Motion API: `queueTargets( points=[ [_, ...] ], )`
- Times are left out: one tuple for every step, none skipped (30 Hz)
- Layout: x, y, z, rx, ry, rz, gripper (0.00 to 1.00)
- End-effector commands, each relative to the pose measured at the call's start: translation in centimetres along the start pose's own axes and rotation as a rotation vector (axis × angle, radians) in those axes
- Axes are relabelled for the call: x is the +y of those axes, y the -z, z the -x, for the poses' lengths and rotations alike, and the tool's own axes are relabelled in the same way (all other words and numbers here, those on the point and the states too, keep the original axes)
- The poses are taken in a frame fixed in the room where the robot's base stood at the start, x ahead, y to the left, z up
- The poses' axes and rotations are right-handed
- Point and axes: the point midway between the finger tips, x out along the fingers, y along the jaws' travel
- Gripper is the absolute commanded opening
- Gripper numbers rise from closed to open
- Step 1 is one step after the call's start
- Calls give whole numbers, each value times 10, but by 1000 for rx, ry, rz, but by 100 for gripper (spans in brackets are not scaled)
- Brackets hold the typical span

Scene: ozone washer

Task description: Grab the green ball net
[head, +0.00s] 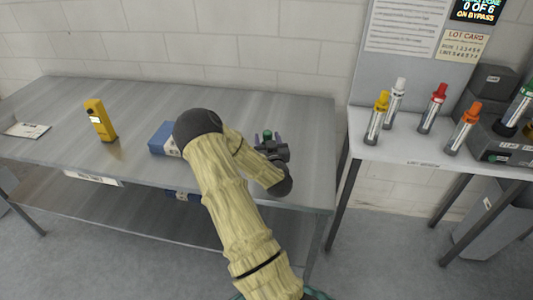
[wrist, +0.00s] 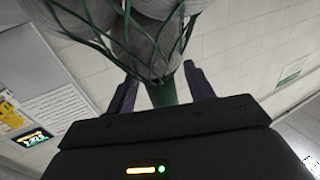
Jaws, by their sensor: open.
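The green ball net (wrist: 130,35) fills the top middle of the wrist view, with dark green strands around grey rounded balls. Its strands gather into a green neck (wrist: 162,94). My gripper (wrist: 160,80) is open, with one dark purple finger on each side of the neck and a visible gap on both sides. In the head view my gripper (head: 268,139) is over the right part of the steel bench (head: 305,125).
A blue-and-white box (head: 162,138) stands on the bench left of my arm, partly hidden by it. A yellow handheld device (head: 100,120) stands farther left, near a paper card (head: 26,130). A separate white table (head: 400,151) at right holds several colour-capped cylinders.

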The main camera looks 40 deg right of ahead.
Motion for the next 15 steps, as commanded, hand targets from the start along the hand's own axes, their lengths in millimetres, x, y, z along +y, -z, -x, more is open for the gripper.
queueTargets(
  points=[
    [0, 0, 0, 0, 0, 0, 53],
    [0, 0, 0, 0, 1, 0, 53],
    [-1, 0, 0, 0, 1, 0, 53],
    [-1, 0, 0, 0, 2, 0, 53],
    [-1, 0, 0, 0, 2, 0, 53],
    [-1, 0, 0, 0, 2, 0, 53],
    [-1, 0, 0, 0, 2, 0, 53],
    [-1, 0, 0, 0, 2, 0, 53],
    [-1, 0, 0, 0, 2, 0, 53],
    [-1, 0, 0, 0, 2, 0, 53],
    [-1, 0, 0, 0, 2, 0, 47],
    [-1, 0, 0, 0, 2, 0, 39],
    [-1, 0, 0, 0, 2, 0, 33],
    [-1, 0, 0, 0, 2, 0, 27],
    [-1, 0, 0, 0, 2, 0, 20]
  ],
)
